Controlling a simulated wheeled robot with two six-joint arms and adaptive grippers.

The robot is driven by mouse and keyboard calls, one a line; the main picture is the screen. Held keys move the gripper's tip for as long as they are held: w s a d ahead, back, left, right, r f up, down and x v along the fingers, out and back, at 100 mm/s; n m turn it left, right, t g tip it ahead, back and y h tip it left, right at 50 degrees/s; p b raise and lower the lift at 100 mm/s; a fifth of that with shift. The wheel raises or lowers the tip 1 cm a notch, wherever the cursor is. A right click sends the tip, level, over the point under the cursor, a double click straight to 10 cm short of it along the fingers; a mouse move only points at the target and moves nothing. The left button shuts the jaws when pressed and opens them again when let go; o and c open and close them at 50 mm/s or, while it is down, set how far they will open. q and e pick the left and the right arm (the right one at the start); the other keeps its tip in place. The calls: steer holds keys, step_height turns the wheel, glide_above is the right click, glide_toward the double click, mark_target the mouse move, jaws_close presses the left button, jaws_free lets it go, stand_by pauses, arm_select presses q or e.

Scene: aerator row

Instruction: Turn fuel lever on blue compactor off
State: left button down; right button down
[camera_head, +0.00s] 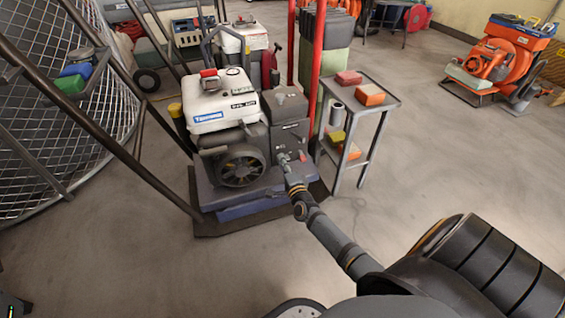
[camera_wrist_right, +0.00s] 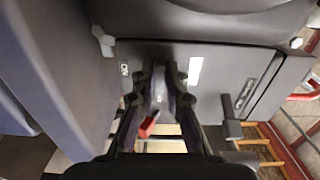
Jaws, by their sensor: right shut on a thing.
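The blue compactor (camera_head: 250,210) stands left of centre in the head view, with a blue base and a white-topped engine (camera_head: 225,97). My right arm reaches to the engine's dark front panel (camera_head: 290,137). My right gripper (camera_head: 284,160) is at the panel's lower part. In the right wrist view, the fingers of my right gripper (camera_wrist_right: 159,85) are closed around a small grey lever (camera_wrist_right: 158,92), which looks like the fuel lever. A red piece (camera_wrist_right: 147,126) shows between the fingers, below the lever. The fingers hide much of the lever. My left gripper is not in view.
A small metal cart (camera_head: 372,92) with coloured blocks stands just right of the compactor. A red post (camera_head: 318,55) rises behind it. Dark handle bars (camera_head: 110,150) cross the left side. An orange machine (camera_head: 497,65) stands far right.

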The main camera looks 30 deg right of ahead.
steer(key=shift+w+r, duration=0.15)
steer(key=shift+r, duration=0.1)
steer(key=c, duration=1.4)
jaws_free()
steer(key=shift+f, duration=0.25)
steer(key=v, duration=1.2)
steer(key=shift+f, duration=0.1)
